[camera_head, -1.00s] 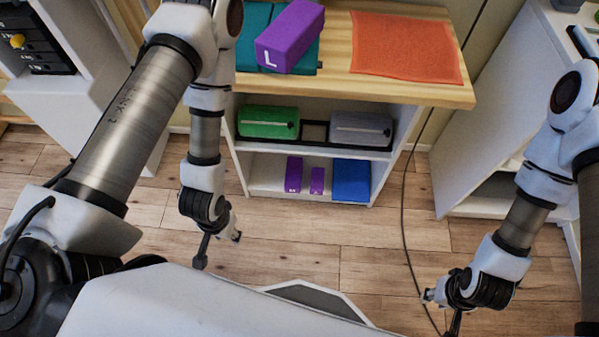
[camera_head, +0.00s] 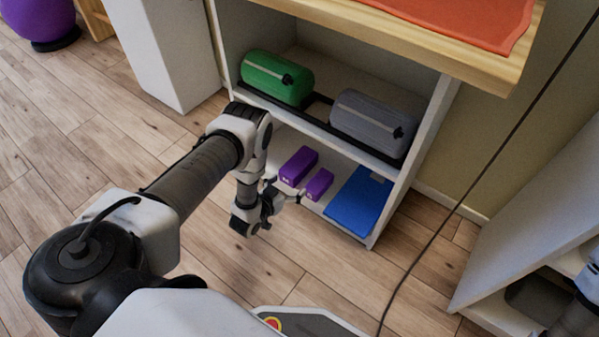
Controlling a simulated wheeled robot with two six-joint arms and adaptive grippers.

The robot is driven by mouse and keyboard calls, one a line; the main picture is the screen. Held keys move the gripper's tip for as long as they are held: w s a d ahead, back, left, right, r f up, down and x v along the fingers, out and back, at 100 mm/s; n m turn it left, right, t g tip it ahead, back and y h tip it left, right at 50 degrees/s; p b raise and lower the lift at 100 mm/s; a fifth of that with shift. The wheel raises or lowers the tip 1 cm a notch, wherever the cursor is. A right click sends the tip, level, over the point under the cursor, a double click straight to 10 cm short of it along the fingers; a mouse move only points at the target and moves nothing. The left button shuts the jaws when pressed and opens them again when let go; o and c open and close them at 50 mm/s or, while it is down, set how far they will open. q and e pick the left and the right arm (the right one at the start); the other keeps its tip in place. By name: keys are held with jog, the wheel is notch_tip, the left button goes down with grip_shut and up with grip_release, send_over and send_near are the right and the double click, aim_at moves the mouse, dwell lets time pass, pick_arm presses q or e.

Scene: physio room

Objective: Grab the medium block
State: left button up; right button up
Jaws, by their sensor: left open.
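Two purple blocks lie on the lower shelf of the white shelf unit (camera_head: 432,122). The larger of these, the medium block (camera_head: 299,165), is on the left. The smaller purple block (camera_head: 319,184) is just to its right. Each has a small pale mark on its front end, too small to read surely. My left gripper (camera_head: 284,191) is open and empty, at the front of the lower shelf, close before the two blocks. Whether it touches either cannot be told. My right gripper is out of view; only part of my right arm shows at the right edge.
A blue flat item (camera_head: 357,202) lies right of the blocks. A green roll (camera_head: 277,78) and a grey roll (camera_head: 373,122) sit on the shelf above. The wooden top (camera_head: 440,48) with an orange mat (camera_head: 470,12) overhangs. A dark cable (camera_head: 465,195) hangs at right.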

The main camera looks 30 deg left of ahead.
aim_at(294, 169)
pick_arm(q)
jog(key=a+f+t+b, duration=0.1)
jog(key=f, duration=0.1)
jog(key=w+a+f+t+b, duration=0.1)
jog(key=f, duration=0.1)
jog(key=a+f+m+t+b, duration=0.1)
jog(key=f+b, duration=0.1)
jog(key=shift+w+a+h, duration=0.15)
jog(key=shift+w+h, duration=0.1)
jog(key=shift+h, duration=0.15)
jog(key=shift+w+a+t+b, duration=0.15)
jog(key=shift+a+t+b, duration=0.15)
jog(key=shift+b, duration=0.05)
jog(key=w+b, duration=0.1)
jog(key=w, duration=0.1)
jog(key=w+b, duration=0.3)
jog(key=w, duration=0.2)
jog(key=shift+w+a+r, duration=0.1)
jog(key=shift+r, duration=0.2)
jog(key=shift+w+r, duration=0.1)
jog(key=shift+w, duration=0.15)
jog(key=shift+r, duration=0.1)
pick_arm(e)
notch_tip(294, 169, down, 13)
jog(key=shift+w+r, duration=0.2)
pick_arm(q)
jog(key=c, duration=1.2)
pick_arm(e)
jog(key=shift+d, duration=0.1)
